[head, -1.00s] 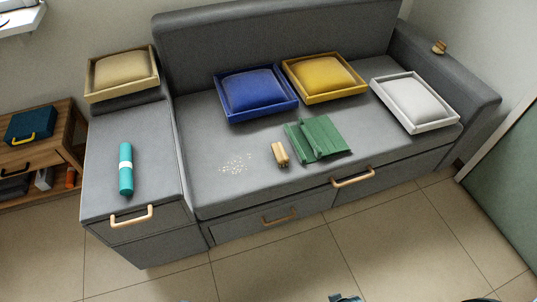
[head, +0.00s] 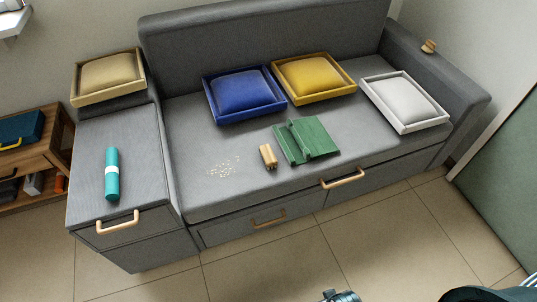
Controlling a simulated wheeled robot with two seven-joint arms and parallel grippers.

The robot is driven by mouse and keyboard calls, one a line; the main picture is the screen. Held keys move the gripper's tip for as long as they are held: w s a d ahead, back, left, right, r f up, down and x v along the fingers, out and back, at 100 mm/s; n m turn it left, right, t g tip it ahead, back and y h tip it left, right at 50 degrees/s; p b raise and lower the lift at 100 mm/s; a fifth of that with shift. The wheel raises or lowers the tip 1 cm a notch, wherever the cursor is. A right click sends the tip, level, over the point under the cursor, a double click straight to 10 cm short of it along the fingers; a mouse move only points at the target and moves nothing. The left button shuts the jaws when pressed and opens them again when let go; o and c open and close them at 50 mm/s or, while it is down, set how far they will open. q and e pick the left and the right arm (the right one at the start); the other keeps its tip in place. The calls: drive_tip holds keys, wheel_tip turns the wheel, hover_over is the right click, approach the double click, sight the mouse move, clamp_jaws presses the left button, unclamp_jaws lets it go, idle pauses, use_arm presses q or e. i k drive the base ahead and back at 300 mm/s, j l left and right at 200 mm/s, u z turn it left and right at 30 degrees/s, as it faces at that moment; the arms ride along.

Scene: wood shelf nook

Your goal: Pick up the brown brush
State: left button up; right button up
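A small tan-brown block-like item (head: 268,156), which looks like the brown brush, lies on the grey sofa seat (head: 215,200) near its front edge. It sits between a patch of pale crumbs (head: 223,167) and a folded green cloth (head: 306,141). Another small brown item (head: 429,46) rests on the right armrest; it is too small to tell whether it is a brush. Neither gripper can be made out. Only parts of my own body show along the bottom edge, well short of the sofa.
A beige one (head: 107,77) stands at left. A teal roll (head: 112,174) lies on the left section. Drawer handles (head: 342,178) jut from the front. The tiled floor (head: 250,265) ahead is clear.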

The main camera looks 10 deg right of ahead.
sight(270, 159)
drive_tip(key=l+u, duration=0.35)
drive_tip(key=l, duration=0.45)
drive_tip(key=l+u, duration=0.3)
drive_tip(key=l, duration=0.55)
drive_tip(key=k+l+u, duration=0.1)
drive_tip(key=l+u, duration=0.25)
drive_tip(key=l, duration=0.45)
